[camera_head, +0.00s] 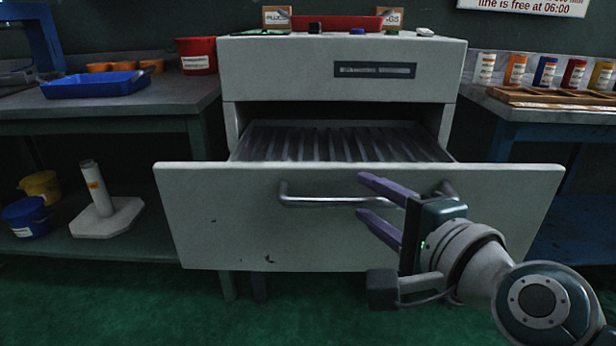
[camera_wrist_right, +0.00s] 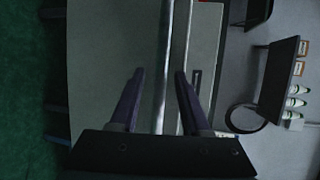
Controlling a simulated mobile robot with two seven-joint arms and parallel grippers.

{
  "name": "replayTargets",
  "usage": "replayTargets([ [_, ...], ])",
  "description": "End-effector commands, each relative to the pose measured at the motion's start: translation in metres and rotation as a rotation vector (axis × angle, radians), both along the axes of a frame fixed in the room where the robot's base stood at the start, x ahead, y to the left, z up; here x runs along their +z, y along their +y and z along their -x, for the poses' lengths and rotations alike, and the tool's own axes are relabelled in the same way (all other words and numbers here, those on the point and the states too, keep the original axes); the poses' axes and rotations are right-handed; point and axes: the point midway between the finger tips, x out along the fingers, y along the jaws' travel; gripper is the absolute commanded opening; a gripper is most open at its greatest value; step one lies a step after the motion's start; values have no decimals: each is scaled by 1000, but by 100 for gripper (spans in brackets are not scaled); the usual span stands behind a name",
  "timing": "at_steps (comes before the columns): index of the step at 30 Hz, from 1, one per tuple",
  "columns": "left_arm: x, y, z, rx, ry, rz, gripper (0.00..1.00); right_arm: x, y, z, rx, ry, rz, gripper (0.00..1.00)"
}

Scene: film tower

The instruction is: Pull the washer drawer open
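The washer (camera_head: 290,75) is a pale grey cabinet in the middle of the head view. Its wide drawer (camera_head: 230,230) stands pulled out, with a dark ribbed interior (camera_head: 330,143) showing behind the front panel. A metal bar handle (camera_head: 320,201) runs across the drawer front; it also shows in the right wrist view (camera_wrist_right: 163,90). My right gripper (camera_head: 368,197) is at the handle's right part, with one purple finger above the bar and one below. In the wrist view its fingers are apart, with the bar between them and gaps visible. My left gripper is out of view.
A left bench holds a blue tray (camera_head: 97,84) and a red bucket (camera_head: 197,56); a white stand (camera_head: 103,205) is on its lower shelf. A right bench carries several labelled canisters (camera_head: 515,70). A red tray (camera_head: 338,22) lies on the washer. Green floor (camera_head: 130,305) is clear in front.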

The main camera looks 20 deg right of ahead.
Motion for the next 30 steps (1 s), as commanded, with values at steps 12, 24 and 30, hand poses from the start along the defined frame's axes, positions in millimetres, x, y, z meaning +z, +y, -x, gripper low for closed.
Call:
replayTargets([
  [12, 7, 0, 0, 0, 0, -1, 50, 5, -3, 18, 0, 2, 2, 47],
  [24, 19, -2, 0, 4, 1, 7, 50, 16, -11, 87, 1, 3, 2, 47],
  [30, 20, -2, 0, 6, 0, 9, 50, 19, -12, 97, 0, 0, 0, 47],
])
